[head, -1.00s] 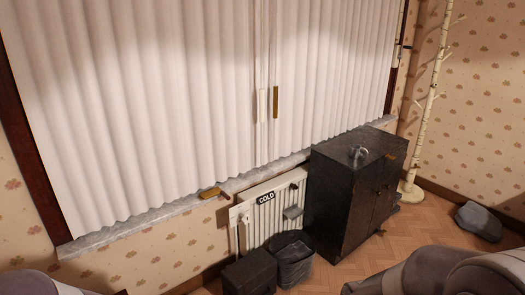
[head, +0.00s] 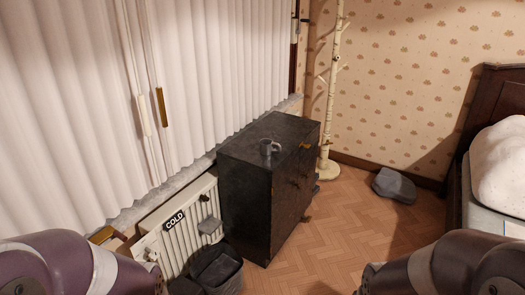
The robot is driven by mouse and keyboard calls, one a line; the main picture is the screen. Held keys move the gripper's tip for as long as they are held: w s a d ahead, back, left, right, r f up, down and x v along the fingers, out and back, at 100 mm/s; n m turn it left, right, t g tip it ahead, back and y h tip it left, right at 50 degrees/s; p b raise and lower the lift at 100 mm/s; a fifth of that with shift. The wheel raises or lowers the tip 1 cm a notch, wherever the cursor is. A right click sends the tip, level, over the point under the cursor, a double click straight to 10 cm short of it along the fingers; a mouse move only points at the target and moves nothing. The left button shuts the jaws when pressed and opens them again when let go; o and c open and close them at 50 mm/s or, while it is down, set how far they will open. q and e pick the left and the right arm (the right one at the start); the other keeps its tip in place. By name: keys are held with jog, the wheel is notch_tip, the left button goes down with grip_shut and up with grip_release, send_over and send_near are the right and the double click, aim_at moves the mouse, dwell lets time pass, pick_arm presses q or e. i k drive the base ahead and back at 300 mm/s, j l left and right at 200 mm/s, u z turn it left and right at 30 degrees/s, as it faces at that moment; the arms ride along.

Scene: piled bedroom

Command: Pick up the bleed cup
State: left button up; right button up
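A small grey cup with a handle (head: 267,148) stands on top of the dark cabinet (head: 244,154), near its middle; it is the only cup I can make out. The white radiator (head: 178,241) with a "COLD" sign (head: 174,220) stands left of the cabinet, under the window. A small grey fitting (head: 210,225) sits on the radiator's front, too small to identify. Only upper parts of my two arms show at the lower left and lower right corners. Neither gripper is in view.
A dark bin (head: 217,270) stands on the floor before the radiator. A birch coat stand (head: 331,100) is behind the cabinet. A grey bundle (head: 394,186) lies by the far wall. A bed (head: 498,205) is at right. The wood floor (head: 345,225) between is clear.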

aim_at(270, 148)
jog(key=i+l+u, duration=0.15)
jog(key=u, duration=0.2)
jog(key=i+l+u, duration=0.55)
jog(key=u, duration=0.15)
